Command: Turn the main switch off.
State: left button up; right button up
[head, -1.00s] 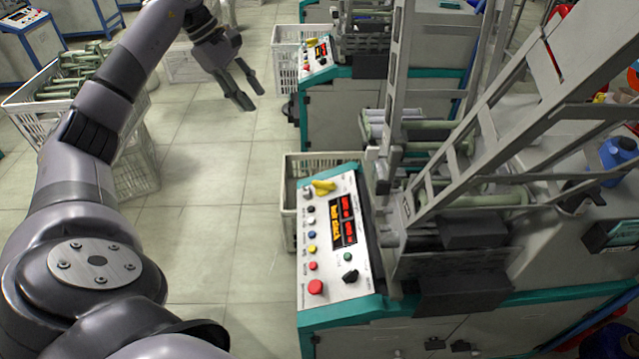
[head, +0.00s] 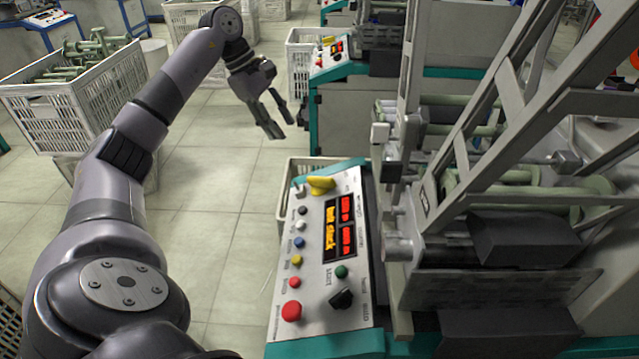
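The control panel (head: 328,265) of the near machine is a white sloped plate with a teal edge. A yellow rotary handle (head: 320,184) sits at its far end, and a black knob (head: 341,299) sits near its front edge. The small labels are too blurred to tell which one is marked as the main switch. My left gripper (head: 279,130) is open and empty, its fingers apart and pointing down. It hangs beyond the panel and left of it, clear of the handle. My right gripper is not in view.
The panel also has lit displays (head: 340,228), a red button (head: 291,311), a green button (head: 341,271) and several small coloured buttons. The machine's metal frame (head: 480,150) rises right of it. A bobbin crate (head: 85,100) stands at left. Open floor (head: 215,200) lies between.

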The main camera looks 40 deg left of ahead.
pick_arm(q)
jog(key=b, duration=0.2)
send_near(313, 177)
jog(key=f, duration=0.1)
jog(key=x, duration=0.4)
jog(key=b+x, duration=0.1)
jog(key=x, duration=0.4)
jog(key=shift+w+d, duration=0.15)
jog(key=shift+d, duration=0.1)
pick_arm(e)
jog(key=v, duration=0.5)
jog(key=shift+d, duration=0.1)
pick_arm(q)
jog(key=shift+c, duration=0.2)
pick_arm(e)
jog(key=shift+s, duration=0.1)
pick_arm(q)
grip_shut()
